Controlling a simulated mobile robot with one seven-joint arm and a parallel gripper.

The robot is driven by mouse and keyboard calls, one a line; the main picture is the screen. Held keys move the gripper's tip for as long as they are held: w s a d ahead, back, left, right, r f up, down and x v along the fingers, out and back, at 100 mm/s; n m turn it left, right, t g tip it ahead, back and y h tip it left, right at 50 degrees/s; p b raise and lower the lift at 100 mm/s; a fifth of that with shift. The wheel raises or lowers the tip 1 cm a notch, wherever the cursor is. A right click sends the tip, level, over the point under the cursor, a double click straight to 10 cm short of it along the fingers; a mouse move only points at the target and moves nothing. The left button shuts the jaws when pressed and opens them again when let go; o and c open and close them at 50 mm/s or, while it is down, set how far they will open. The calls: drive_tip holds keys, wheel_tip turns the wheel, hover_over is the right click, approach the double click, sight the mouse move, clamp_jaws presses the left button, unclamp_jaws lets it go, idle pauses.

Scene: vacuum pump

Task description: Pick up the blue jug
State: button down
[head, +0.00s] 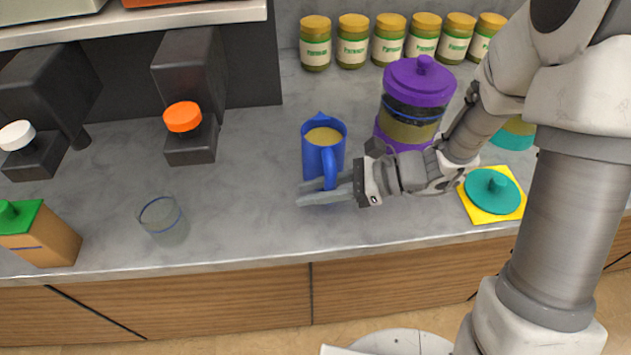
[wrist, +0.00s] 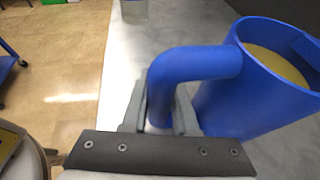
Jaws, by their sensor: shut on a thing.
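The blue jug (head: 315,158) stands upright on the grey counter in the head view, with a yellowish content inside. Its handle (head: 329,168) faces the front edge of the counter. My gripper (head: 326,190) comes from the right, its fingers around the lower part of the handle. In the wrist view the jug (wrist: 245,100) is at the right, and my gripper (wrist: 160,115) is shut on the lower end of its curved handle (wrist: 195,65). I cannot tell whether the jug's base touches the counter; it looks level.
A purple-lidded container (head: 413,100) stands close right of the jug. A clear glass (head: 163,220) and an orange-brown carton (head: 38,235) stand to the left. A teal lid on a yellow square (head: 510,208) lies at the right. Several jars (head: 352,42) line the back.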

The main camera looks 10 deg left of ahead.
drive_tip(key=r, duration=0.3)
drive_tip(key=r+p, duration=0.1)
drive_tip(key=shift+d+r, duration=0.2)
drive_tip(key=shift+d, duration=0.05)
drive_tip(key=p, duration=0.2)
approach(328, 173)
drive_tip(key=shift+s+r, duration=0.1)
drive_tip(key=shift+r, duration=0.3)
idle(0.5)
